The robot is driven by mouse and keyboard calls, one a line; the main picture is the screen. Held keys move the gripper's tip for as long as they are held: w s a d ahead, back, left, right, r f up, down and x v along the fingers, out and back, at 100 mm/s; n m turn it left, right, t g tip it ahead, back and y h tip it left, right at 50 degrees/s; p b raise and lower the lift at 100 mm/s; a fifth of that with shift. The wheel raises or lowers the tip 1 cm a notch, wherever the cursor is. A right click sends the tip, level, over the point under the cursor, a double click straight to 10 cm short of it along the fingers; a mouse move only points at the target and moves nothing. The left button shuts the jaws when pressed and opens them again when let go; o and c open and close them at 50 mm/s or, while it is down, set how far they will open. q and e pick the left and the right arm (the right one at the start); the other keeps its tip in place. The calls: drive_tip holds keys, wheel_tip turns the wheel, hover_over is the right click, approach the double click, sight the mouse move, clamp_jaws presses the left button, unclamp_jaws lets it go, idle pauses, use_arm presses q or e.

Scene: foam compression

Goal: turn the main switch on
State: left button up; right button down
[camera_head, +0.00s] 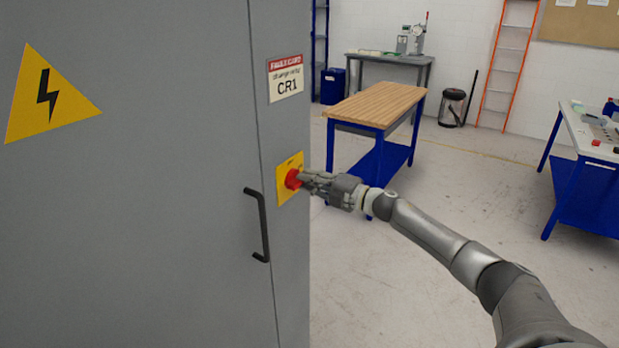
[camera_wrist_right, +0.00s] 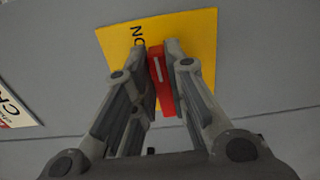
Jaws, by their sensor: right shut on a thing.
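The main switch is a red handle (camera_head: 292,179) on a yellow plate (camera_head: 283,190) on the grey cabinet's front, right of the black door handle. In the right wrist view the red handle (camera_wrist_right: 161,82) carries a white line, and the letters "ON" show on the yellow plate (camera_wrist_right: 195,28) beside the fingertips. My right gripper (camera_head: 301,178) reaches in from the right and is shut on the red handle. In the wrist view its fingers (camera_wrist_right: 156,48) lie on either side of the handle and partly cover the plate. My left gripper is not in view.
The grey cabinet (camera_head: 140,220) fills the left, with a black door handle (camera_head: 259,225) and a CR1 label (camera_head: 286,78). A wooden-topped bench (camera_head: 378,103) stands behind my right arm. A white-topped table (camera_head: 590,140) is at far right. Open floor lies between.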

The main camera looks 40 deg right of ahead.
drive_tip(key=shift+m, duration=0.4)
drive_tip(key=c, duration=1.4)
unclamp_jaws()
drive_tip(key=shift+d+f, duration=0.1)
drive_tip(key=shift+c, duration=0.2)
drive_tip(key=v, duration=1.2)
